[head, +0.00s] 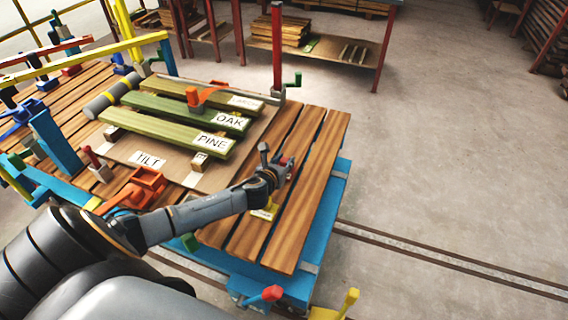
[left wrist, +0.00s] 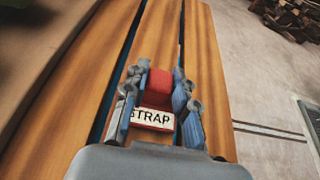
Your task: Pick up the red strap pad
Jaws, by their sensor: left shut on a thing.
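The red strap pad (left wrist: 159,83) is a small red block with a white label reading STRAP, seen in the left wrist view between the two fingers. My left gripper (left wrist: 158,100) is shut on it, with one blue-grey finger on each side. In the head view my left gripper (head: 275,168) is low over the right part of the slatted wooden table (head: 318,165), and a bit of the red pad (head: 284,161) shows at its fingers. I cannot tell whether the pad still touches the slats. My right gripper is not in view.
A board labelled TILT (head: 150,160) holds green planks marked OAK (head: 190,110) and PINE (head: 165,132). A yellow piece (head: 266,212) lies under my left wrist. A red post (head: 277,50) stands behind. Open floor (head: 450,150) lies to the right.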

